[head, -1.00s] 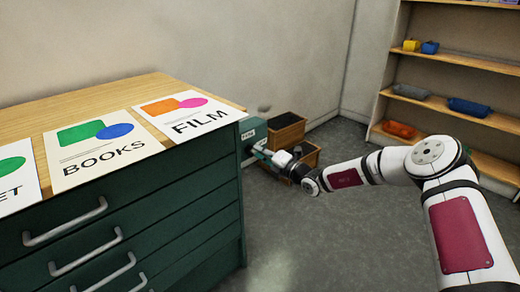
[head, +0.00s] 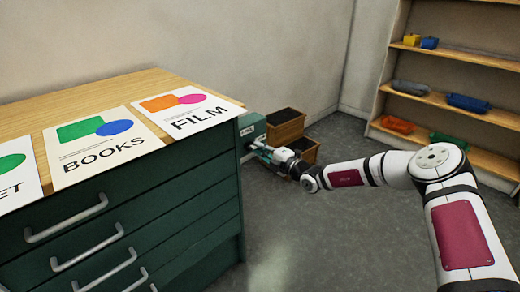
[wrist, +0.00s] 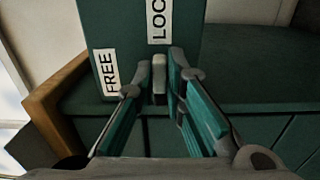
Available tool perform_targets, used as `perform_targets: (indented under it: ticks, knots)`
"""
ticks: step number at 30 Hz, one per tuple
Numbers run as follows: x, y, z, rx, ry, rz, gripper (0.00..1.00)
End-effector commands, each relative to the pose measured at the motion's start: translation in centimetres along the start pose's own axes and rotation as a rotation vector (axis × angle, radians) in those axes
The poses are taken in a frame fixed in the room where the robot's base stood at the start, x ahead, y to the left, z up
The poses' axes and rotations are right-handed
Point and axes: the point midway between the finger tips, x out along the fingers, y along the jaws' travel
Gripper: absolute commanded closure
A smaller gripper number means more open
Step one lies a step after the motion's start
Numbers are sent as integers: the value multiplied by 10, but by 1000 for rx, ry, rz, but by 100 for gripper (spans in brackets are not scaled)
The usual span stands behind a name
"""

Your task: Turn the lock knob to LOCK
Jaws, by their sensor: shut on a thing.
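The lock knob (wrist: 159,72) is a pale grey upright bar on a dark green panel (wrist: 188,50) in the wrist view. My gripper (wrist: 159,78) is shut on it, one fingertip on each side. The LOCK label (wrist: 159,20) is just above the knob, its last letter cut off by the frame. The bar roughly lines up with that label. The FREE label (wrist: 110,74) is to the left of the knob. In the head view, my gripper (head: 254,149) is at the green box (head: 253,126) behind the cabinet; the knob itself is too small to make out there.
A green drawer cabinet (head: 130,215) with poster cards on its wooden top fills the left. Wooden crates (head: 286,127) stand beside the green box. A shelf (head: 455,100) with coloured bins is at right. The grey floor between is clear.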

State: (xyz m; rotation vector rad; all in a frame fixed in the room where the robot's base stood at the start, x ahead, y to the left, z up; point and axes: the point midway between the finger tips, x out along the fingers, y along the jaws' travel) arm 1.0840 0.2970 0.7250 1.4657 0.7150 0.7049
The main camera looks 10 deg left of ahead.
Motion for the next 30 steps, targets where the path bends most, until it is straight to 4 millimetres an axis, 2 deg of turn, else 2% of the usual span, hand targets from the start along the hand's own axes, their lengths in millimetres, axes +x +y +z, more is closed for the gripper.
perform_targets:
  ticks: [5,6,9,20,23,30]
  knots:
    - [0,-3,-1,3,2,-5,100]
    - [0,-3,-1,3,2,-5,86]
    - [0,-3,-1,3,2,-4,68]
    - [-4,-1,0,1,0,-2,68]
    - [-15,-1,0,3,0,-1,68]
    - [-62,-1,1,2,-1,-3,68]
